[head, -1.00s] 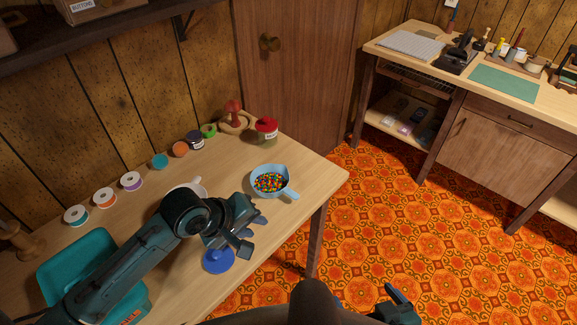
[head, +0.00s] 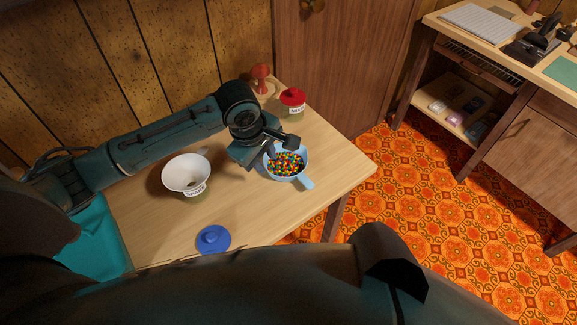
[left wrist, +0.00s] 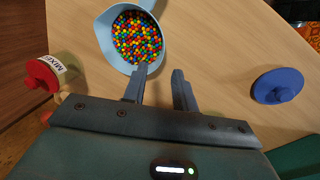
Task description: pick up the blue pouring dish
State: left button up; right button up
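The blue pouring dish (head: 304,166) stands on the wooden table, filled with small multicoloured beads, its handle pointing toward the front right. It also shows at the top of the left wrist view (left wrist: 104,45). My left gripper (head: 275,147) is at the dish's back left side in the head view. In the left wrist view its two fingers (left wrist: 159,88) are apart with nothing held between them. One fingertip overlaps the dish's rim; I cannot tell whether it touches. My right gripper is not in view.
A white funnel (head: 186,170) sits on a labelled jar left of the dish. A blue lid (head: 213,240) lies near the front edge. A red-lidded jar (head: 293,103) and a red mushroom-shaped object (head: 261,76) stand behind. The table right of the dish is clear.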

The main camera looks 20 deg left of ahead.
aim_at(291, 169)
pick_arm(q)
jog(key=shift+x, duration=2.95)
jog(key=shift+s+d, duration=0.15)
jog(key=shift+c, duration=0.5)
grip_shut()
